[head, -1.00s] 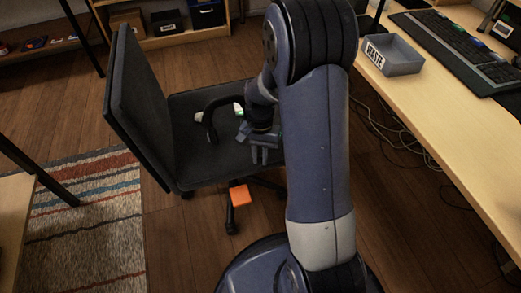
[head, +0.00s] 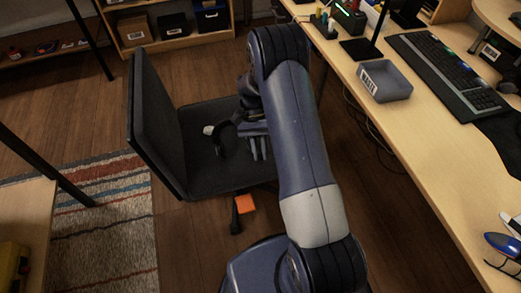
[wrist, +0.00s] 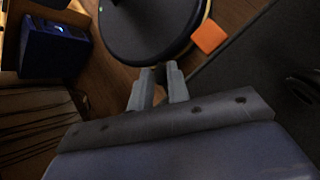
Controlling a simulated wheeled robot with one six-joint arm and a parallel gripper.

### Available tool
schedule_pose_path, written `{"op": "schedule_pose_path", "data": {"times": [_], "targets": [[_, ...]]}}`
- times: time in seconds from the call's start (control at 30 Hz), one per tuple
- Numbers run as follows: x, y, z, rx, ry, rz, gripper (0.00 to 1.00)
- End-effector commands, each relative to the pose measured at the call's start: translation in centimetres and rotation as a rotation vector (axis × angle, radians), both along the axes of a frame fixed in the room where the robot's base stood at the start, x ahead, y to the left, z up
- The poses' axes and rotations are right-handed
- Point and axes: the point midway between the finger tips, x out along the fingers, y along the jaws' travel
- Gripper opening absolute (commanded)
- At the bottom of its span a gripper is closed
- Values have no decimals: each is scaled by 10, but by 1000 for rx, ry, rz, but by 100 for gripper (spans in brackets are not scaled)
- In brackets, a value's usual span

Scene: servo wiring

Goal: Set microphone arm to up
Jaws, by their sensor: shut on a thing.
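A black curved headset (head: 220,143) is over the dark chair seat, just left of my gripper in the head view. A small pale piece (head: 208,130) shows at its left. I cannot make out its microphone arm. My gripper (head: 259,157) is low over the right part of the seat, with its fingers pointing down. In the wrist view, the grey fingers (wrist: 161,80) stand a little apart, with a small dark part between them. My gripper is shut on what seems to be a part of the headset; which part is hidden.
The chair's tall back (head: 157,125) rises left of the headset. An orange block (head: 244,204) is on the floor in front of the chair; it also shows in the wrist view (wrist: 208,36). The desk (head: 440,150) with a grey waste tray (head: 385,82) and keyboard (head: 445,72) runs along the right.

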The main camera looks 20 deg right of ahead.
Motion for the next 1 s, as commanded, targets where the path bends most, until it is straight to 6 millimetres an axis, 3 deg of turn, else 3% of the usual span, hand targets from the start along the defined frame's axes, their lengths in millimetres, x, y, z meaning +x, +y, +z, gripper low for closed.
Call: {"op": "schedule_pose_path", "data": {"times": [0.57, 0.6, 0.83, 1.0], "targets": [[1, 0, 3, -1, 27, 0, 0], [1, 0, 3, -1, 27, 0, 20], [1, 0, 3, -1, 27, 0, 39], [1, 0, 3, -1, 27, 0, 40]]}}
